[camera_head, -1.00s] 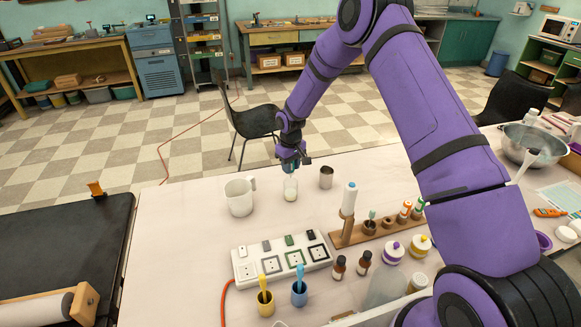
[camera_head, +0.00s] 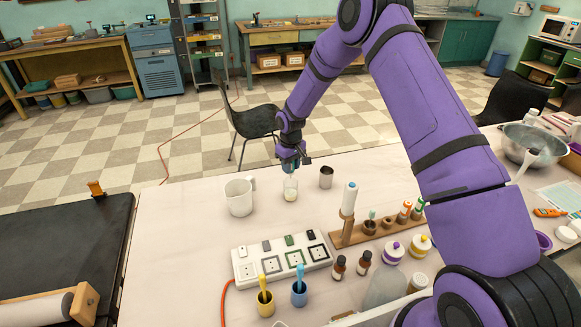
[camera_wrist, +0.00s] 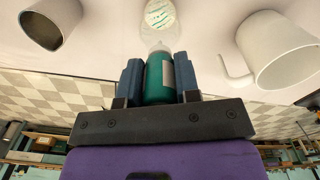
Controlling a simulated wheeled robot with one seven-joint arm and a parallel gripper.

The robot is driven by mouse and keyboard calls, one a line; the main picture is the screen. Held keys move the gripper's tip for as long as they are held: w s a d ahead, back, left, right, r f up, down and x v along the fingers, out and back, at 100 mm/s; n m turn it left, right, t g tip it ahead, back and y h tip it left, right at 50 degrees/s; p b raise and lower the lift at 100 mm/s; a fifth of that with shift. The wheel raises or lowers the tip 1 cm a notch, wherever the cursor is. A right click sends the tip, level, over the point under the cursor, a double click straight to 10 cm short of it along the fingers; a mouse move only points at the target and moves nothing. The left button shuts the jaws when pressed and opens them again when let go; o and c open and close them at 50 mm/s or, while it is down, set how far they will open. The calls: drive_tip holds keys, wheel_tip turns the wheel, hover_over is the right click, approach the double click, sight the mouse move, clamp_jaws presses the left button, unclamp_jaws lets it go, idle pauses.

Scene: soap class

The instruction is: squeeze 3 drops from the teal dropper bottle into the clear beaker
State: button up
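My gripper (camera_wrist: 159,80) is shut on the teal dropper bottle (camera_wrist: 159,82), with one dark blue finger on each side of it. The bottle's pale tip points towards the clear beaker (camera_wrist: 160,16), which has whitish contents at its bottom. In the head view my gripper (camera_head: 292,164) is just above the clear beaker (camera_head: 290,190), which stands upright on the table. The bottle is mostly hidden there by the gripper. I cannot see a drop or tell whether the tip is inside the rim.
A white jug (camera_head: 239,198) stands left of the beaker and a metal cup (camera_head: 326,177) right of it. In front are a white power strip (camera_head: 281,262), a wooden rack (camera_head: 378,232), brown bottles and two small pots with brushes. The table's left part is bare.

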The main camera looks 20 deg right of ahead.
drive_tip(key=shift+r, duration=0.15)
drive_tip(key=shift+r, duration=1.35)
